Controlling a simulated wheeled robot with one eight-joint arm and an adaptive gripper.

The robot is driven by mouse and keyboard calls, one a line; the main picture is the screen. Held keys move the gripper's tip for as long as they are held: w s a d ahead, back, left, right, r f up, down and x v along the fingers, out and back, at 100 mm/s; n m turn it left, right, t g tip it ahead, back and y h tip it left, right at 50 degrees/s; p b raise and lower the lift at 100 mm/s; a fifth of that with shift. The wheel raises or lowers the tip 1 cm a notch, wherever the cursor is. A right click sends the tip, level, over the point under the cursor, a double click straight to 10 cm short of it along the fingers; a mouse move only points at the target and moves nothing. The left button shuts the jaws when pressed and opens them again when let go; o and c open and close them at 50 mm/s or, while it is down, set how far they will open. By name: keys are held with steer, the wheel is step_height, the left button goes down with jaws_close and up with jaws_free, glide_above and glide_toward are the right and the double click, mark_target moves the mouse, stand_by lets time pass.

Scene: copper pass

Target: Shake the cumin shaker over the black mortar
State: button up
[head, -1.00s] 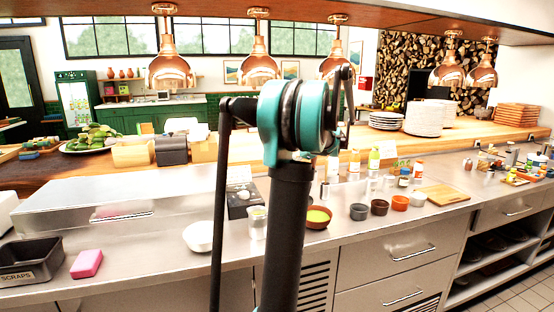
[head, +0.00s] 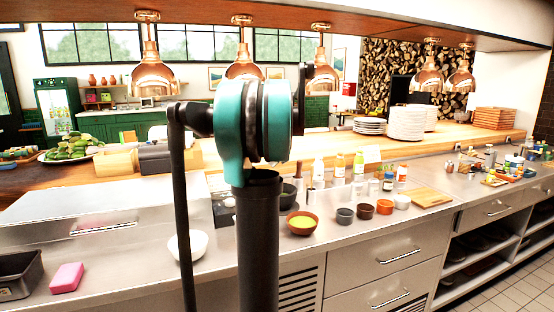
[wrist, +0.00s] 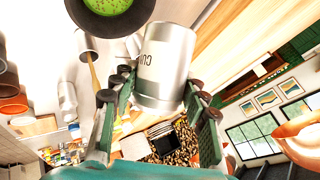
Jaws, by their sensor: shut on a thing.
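The cumin shaker (wrist: 165,65) is a silver metal cylinder with a label, of which only the first letters show, in the wrist view. My gripper (wrist: 154,98) is shut on it, with a green finger on either side. A black bowl with green contents, seemingly the black mortar (wrist: 85,22), is cut off by the top edge of the wrist view, close beside the shaker. I cannot tell whether the shaker is directly over it or how far it is tilted. In the head view my arm hides my gripper and the shaker; a dark bowl (head: 289,194) shows partly beside the arm.
The steel counter holds a white bowl (head: 188,244), a brown bowl with yellow contents (head: 302,222), several small cups, bottles (head: 339,166) and a cutting board (head: 427,197). A pink sponge (head: 67,277) lies at the left. Copper lamps (head: 152,75) hang above.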

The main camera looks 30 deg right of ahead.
steer(key=a+r+n+h, duration=0.1)
steer(key=h, duration=0.1)
steer(key=w+a+r+n+g+h, duration=0.1)
steer(key=shift+g+h, duration=0.3)
steer(key=shift+h, duration=0.1)
steer(key=shift+w+a+r+n+g+h, duration=0.25)
steer(key=shift+a+r+n+h, duration=0.2)
steer(key=shift+h, duration=0.45)
steer(key=shift+w+a+r+n+g+h, duration=0.2)
steer(key=shift+a+r+n+h, duration=0.2)
steer(key=shift+h, duration=0.5)
steer(key=shift+d, duration=0.1)
